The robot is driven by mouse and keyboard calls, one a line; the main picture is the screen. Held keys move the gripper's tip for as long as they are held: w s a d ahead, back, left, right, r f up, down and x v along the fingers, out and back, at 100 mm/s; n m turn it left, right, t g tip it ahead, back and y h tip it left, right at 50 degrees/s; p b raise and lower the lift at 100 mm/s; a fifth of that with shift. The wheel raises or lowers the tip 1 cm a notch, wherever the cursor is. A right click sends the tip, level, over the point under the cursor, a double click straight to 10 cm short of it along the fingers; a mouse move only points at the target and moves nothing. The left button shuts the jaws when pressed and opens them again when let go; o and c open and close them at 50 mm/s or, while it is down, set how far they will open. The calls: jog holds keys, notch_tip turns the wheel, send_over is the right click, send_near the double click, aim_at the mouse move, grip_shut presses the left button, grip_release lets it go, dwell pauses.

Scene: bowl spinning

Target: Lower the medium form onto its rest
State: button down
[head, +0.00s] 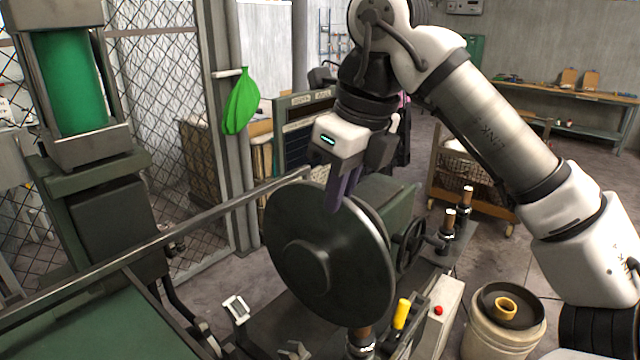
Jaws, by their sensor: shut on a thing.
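A large dark round disc with a raised hub, which I take for the medium form (290,225), stands nearly upright in the middle of the head view. My gripper (342,195) comes down from above, with its purple-grey fingers at the disc's top rim. It is shut on that rim. The fingertips are partly hidden against the disc. The disc is in front of a green machine (388,205) and hides much of it. I cannot make out the form's rest, nor tell whether the disc's lower edge touches anything.
A handwheel (408,245) and two short posts (465,200) stand right of the disc. A yellow handle (402,313) and a control box with a red button (438,311) are at its lower right. A drum (490,335) stands farther right. A rail (170,235) runs along the left.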

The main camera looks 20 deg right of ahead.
jog(key=s+d, duration=0.3)
jog(key=d, duration=0.5)
jog(key=s+d, duration=0.4)
jog(key=d, duration=0.4)
jog(key=shift+s+d, duration=0.15)
jog(key=shift+d, duration=0.15)
dwell(0.4)
dwell(0.5)
